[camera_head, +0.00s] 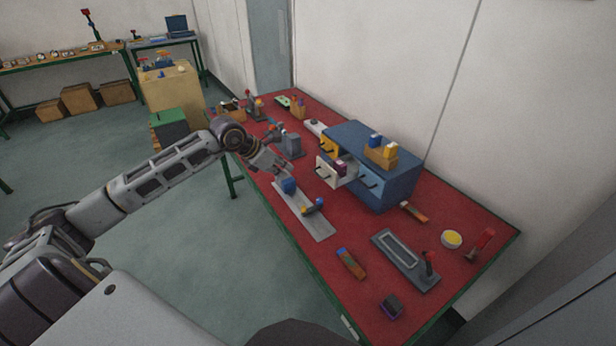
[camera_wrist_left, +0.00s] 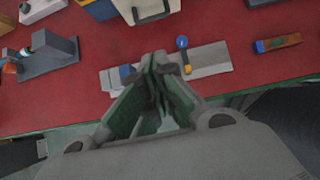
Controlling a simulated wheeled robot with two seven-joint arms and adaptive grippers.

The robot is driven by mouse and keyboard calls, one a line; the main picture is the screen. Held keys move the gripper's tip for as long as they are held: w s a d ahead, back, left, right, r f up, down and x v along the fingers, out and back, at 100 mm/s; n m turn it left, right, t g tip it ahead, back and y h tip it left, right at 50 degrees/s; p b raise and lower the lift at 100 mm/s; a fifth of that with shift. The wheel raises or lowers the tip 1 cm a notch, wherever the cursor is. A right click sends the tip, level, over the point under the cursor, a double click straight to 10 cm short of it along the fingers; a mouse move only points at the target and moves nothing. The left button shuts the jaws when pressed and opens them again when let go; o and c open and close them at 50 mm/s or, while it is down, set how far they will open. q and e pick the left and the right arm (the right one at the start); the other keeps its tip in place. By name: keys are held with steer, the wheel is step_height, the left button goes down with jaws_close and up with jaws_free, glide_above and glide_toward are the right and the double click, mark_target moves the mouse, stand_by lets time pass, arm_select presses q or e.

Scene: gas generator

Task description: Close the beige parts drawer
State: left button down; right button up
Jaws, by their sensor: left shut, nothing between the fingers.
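The beige parts drawer (camera_head: 327,172) sticks out of the front of the blue cabinet (camera_head: 385,195), with a dark handle on its front and a small purple part (camera_head: 341,168) inside. Its pale front and dark handle (camera_wrist_left: 150,15) also show at the top of the left wrist view, partly cut off. My left gripper (camera_head: 283,170) is shut and empty, left of the drawer front and apart from it. Its closed fingers (camera_wrist_left: 158,62) point up toward the table in the wrist view. My right gripper is not in view.
A grey plate (camera_head: 316,222) with blue and yellow parts lies in front of the drawer. A grey block fixture (camera_head: 291,146) stands behind my gripper. A yellow drawer (camera_head: 329,146) is beside the beige one. A wooden box with parts (camera_head: 381,157) sits on the cabinet.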

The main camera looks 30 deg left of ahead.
arm_select(q)
steer(key=w+d+r+p+x, duration=0.1)
steer(key=p+x, duration=0.1)
steer(key=x, duration=0.9)
steer(key=shift+w+r, duration=0.2)
steer(key=shift+w, duration=0.25)
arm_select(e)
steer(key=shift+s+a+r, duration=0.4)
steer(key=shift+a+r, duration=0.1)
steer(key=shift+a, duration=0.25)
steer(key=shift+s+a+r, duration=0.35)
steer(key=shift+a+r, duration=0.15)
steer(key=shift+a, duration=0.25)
arm_select(q)
steer(key=shift+d, duration=0.1)
